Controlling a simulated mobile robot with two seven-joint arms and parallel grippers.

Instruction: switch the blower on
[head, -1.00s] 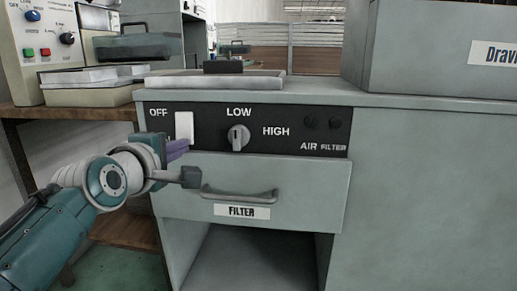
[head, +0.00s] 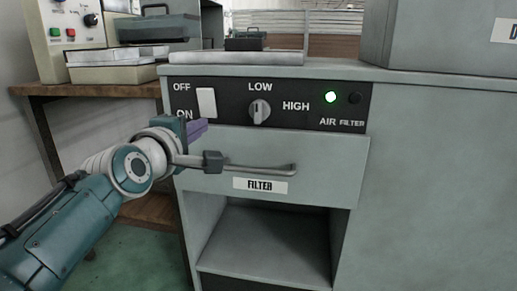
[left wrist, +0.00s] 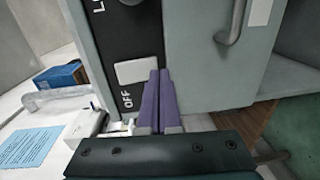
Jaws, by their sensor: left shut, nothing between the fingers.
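The blower's black control panel (head: 285,104) carries a white rocker switch (head: 206,102) between the OFF and ON labels. A grey knob (head: 259,111) sits to its right, below LOW. My right gripper is not in view.
The FILTER drawer handle (head: 245,169) sticks out just right of my left gripper. An open compartment (head: 265,240) lies below. A wooden bench (head: 95,90) with boxes and a control unit (head: 70,30) stands at the left. A large grey box (head: 440,40) sits on top at right.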

